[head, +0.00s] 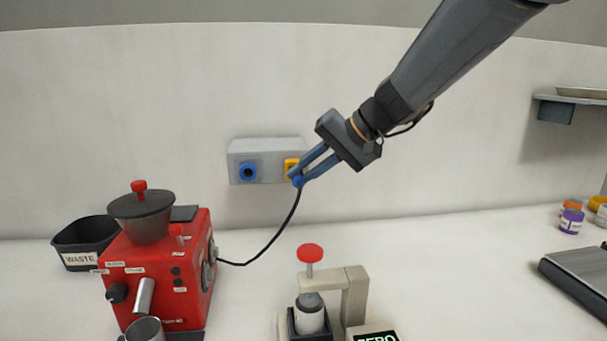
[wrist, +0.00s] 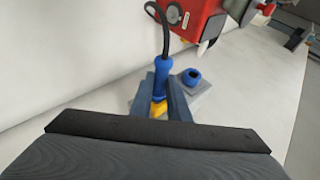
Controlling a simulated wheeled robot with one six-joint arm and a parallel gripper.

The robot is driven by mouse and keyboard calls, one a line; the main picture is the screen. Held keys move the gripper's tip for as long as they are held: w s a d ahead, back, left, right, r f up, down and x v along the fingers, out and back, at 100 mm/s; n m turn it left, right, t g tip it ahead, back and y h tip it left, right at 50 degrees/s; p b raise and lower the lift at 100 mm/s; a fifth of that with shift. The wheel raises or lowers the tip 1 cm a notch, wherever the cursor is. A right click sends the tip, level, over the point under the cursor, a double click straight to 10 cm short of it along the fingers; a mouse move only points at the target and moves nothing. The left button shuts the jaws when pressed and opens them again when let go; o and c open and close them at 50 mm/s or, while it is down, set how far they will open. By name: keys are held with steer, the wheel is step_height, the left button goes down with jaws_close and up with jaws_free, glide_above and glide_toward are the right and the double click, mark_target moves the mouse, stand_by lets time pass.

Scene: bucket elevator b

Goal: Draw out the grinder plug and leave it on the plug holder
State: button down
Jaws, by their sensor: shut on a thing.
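The grinder plug (head: 298,182) is blue, with a black cord running down to the red grinder (head: 187,270). My gripper (head: 300,172) is shut on the plug in front of the wall box. In the wrist view the blue plug (wrist: 161,80) stands between the two fingers of my gripper (wrist: 163,92), cord end away from me. The grey wall box (head: 268,148) has a blue round outlet (head: 248,171) at left and a yellow fitting (head: 291,165) at right, partly hidden by the fingers. I cannot tell whether the plug is seated in the yellow fitting, or which part is the plug holder.
A black waste bin (head: 80,258) stands behind the grinder. A tamping stand with a red knob (head: 310,253) is at front centre. Small jars (head: 571,217), a dark flat device (head: 578,275) and a wall shelf (head: 572,98) are at right. The counter between is clear.

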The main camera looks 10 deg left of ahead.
steer(key=shift+w+a, duration=0.2)
steer(key=shift+w, duration=0.45)
steer(key=c, duration=1.6)
jaws_free()
steer(key=shift+b+v, duration=0.9)
steer(key=shift+v, duration=3)
